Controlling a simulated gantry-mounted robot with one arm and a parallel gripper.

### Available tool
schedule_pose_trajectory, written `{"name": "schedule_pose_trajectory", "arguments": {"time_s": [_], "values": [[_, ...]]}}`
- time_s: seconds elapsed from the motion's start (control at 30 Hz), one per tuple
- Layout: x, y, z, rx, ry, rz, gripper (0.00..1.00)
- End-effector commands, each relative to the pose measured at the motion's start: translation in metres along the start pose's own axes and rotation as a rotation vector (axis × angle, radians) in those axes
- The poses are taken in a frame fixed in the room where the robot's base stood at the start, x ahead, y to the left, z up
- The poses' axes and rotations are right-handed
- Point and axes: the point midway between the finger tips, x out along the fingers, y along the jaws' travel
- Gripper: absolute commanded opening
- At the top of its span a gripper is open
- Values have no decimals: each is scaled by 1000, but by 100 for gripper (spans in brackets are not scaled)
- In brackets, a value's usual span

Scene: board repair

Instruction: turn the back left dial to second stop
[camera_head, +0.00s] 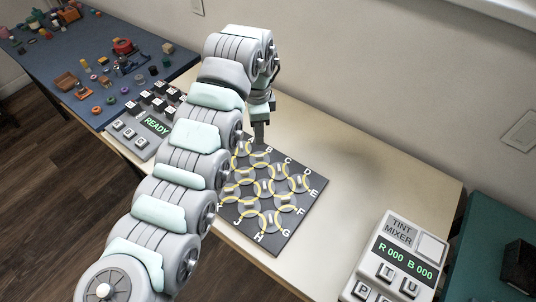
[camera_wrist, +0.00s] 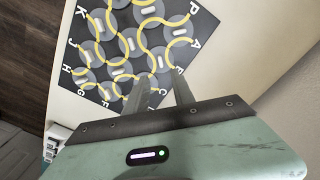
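The dark dial board (camera_head: 279,245) lies on the light table, with lettered edges, yellow curved lines and grey round dials with pale bars. The back left dial (camera_head: 243,149) is near the letter A, partly hidden by my arm in the head view. My gripper (camera_head: 261,143) hangs over the board's back edge, beside that dial. In the wrist view my gripper (camera_wrist: 162,84) shows two grey fingers, spread apart with nothing between them, over the lettered edge of the board (camera_wrist: 205,22). I cannot tell whether the fingertips touch anything.
A keypad with a READY display (camera_head: 155,124) stands left of the board. A tint mixer box (camera_head: 402,232) stands at the front right. A blue table (camera_head: 60,62) with small parts is at the far left.

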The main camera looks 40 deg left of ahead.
Motion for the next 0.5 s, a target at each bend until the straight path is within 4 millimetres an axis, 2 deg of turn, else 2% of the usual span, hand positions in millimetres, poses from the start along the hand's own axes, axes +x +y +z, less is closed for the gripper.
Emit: {"name": "schedule_pose_trajectory", "arguments": {"time_s": [0.27, 0.5], "values": [[33, 0, -1, -1, 2, 2, 30], [80, 1, -1, -1, 1, 2, 30]]}}
